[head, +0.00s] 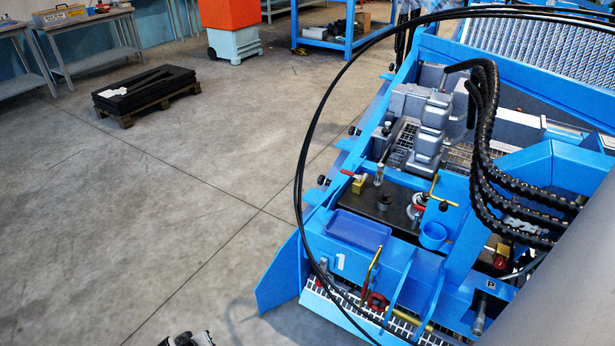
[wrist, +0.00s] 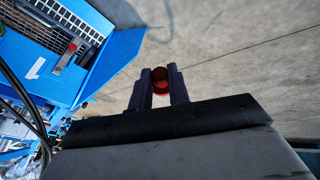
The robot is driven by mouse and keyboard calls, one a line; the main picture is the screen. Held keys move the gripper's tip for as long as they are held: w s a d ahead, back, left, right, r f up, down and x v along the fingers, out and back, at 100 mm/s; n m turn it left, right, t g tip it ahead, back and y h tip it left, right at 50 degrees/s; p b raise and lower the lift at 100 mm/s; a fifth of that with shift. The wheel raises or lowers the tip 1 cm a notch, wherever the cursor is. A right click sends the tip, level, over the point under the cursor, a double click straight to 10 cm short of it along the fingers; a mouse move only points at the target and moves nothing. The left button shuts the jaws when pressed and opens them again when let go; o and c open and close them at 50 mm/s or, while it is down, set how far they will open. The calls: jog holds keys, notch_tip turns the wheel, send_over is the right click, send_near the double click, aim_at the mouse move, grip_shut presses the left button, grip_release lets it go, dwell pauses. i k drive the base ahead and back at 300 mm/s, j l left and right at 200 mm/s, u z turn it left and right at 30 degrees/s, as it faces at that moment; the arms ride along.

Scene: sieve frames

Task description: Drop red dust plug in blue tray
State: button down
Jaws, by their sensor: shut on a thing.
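The red dust plug (wrist: 160,74) shows in the wrist view between the two dark fingers of my gripper (wrist: 161,86). The gripper is shut on it and holds it in the air, with the concrete floor behind. The plug does not show in the head view. The blue tray (head: 357,231) is a shallow rectangular tray on the blue machine in the head view, in front of a dark plate. The tray looks empty. I cannot make it out in the wrist view.
A blue round cup (head: 433,235) stands right of the tray. A yellow-handled lever (head: 372,268) rises in front of it. Black cables (head: 299,165) loop around the machine's left side. A pallet with dark slabs (head: 146,90) lies farther back.

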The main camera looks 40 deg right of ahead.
aim_at(365, 236)
jog(key=l+z, duration=0.2)
jog(key=z, duration=0.75)
jog(key=k+l, duration=0.05)
